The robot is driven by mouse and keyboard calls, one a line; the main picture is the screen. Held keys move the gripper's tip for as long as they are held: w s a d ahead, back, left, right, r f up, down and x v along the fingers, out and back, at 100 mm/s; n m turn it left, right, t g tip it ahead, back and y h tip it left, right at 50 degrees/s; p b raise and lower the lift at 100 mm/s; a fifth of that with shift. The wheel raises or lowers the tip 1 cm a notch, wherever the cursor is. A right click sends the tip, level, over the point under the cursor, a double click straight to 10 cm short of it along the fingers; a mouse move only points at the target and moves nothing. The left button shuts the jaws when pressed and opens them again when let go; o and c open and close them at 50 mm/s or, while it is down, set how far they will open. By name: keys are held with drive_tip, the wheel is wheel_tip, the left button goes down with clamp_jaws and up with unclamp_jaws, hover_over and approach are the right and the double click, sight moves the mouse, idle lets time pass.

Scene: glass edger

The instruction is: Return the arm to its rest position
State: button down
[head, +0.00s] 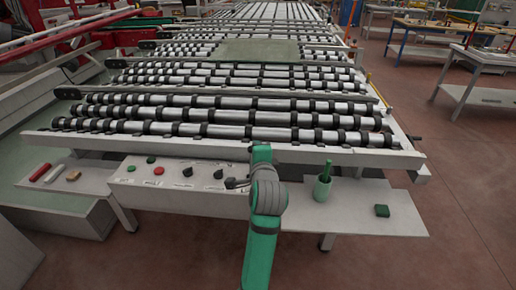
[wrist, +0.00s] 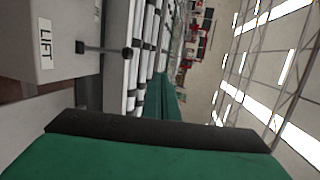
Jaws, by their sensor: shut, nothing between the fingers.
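My gripper (wrist: 160,130) fills the bottom of the wrist view as a green body with a dark front edge; it is shut and empty. In the head view my green arm with a grey joint rises in front of the control panel (head: 150,190), and its fingertips cannot be made out there. The wrist view is turned on its side. It shows a grey box with a LIFT label (wrist: 46,43) and a lever with a black knob (wrist: 127,53), apart from my gripper.
The roller conveyor (head: 225,115) stretches away behind the panel, with a glass sheet (head: 258,51) lying on it. On the right shelf (head: 345,222) stand a green cup (head: 322,190) with something upright in it and a green block (head: 382,211). Open floor (head: 460,200) lies to the right.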

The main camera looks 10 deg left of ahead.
drive_tip(key=shift+s+d+r, duration=0.2)
drive_tip(key=shift+s+r, duration=0.15)
drive_tip(key=shift+r, duration=0.05)
drive_tip(key=shift+s+a, duration=0.1)
drive_tip(key=shift+a, duration=0.1)
drive_tip(key=s+d+f+n+h, duration=0.2)
drive_tip(key=s+d+f+n, duration=0.25)
drive_tip(key=s+f, duration=0.75)
drive_tip(key=s+d+f+n+h, duration=0.1)
drive_tip(key=s+d+f+n, duration=0.35)
drive_tip(key=s+f, duration=0.75)
drive_tip(key=s+n, duration=0.6)
drive_tip(key=s, duration=2.2)
drive_tip(key=shift+s+d+f+n+h, duration=0.25)
drive_tip(key=shift+f+n+h, duration=0.15)
drive_tip(key=shift+f, duration=0.05)
